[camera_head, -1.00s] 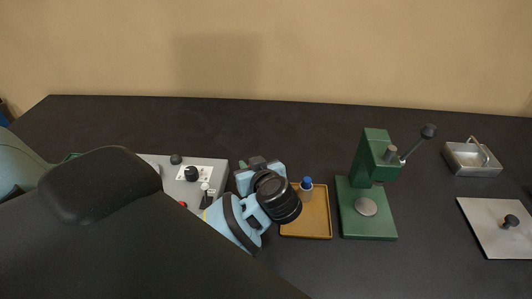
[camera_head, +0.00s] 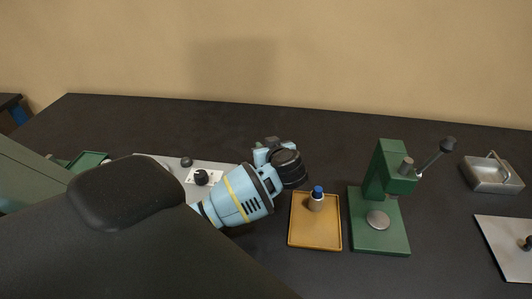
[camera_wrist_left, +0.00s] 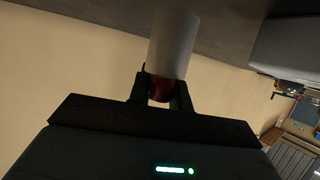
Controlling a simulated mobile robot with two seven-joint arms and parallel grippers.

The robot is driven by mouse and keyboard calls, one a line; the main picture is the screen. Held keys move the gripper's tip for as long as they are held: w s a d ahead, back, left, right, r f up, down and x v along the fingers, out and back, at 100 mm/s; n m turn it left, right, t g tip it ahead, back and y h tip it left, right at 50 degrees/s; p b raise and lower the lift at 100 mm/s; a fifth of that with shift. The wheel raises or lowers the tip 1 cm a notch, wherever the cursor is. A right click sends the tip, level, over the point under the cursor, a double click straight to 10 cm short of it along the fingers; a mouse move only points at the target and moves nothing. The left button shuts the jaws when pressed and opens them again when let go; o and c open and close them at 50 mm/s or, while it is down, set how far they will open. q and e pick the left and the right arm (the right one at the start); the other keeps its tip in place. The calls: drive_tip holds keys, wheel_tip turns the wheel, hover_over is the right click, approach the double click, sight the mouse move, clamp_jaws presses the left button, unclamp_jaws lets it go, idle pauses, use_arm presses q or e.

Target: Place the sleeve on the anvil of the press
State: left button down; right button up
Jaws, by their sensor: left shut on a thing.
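My left gripper (camera_wrist_left: 159,82) is shut on a pale grey cylinder with a dark red end (camera_wrist_left: 173,45), seen in the left wrist view; it looks like the sleeve. In the head view my left gripper (camera_head: 268,150) is behind and left of the tan tray, with its fingers and the held piece mostly hidden by the wrist. The green press (camera_head: 390,170) stands right of the tray, its lever raised to the right. Its round grey anvil (camera_head: 377,220) shows bare on the green base. My right gripper is not in view.
The tan tray (camera_head: 315,246) holds a small blue-capped bottle (camera_head: 317,199). A grey control panel (camera_head: 228,174) with knobs lies left of my gripper. A metal box with a handle (camera_head: 492,174) and a pale plate (camera_head: 500,250) lie right of the press. The dark table behind is clear.

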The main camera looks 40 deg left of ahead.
use_arm(q)
drive_tip(key=shift+f, duration=1.2)
drive_tip(key=shift+f, duration=0.1)
drive_tip(key=c, duration=1.3)
unclamp_jaws()
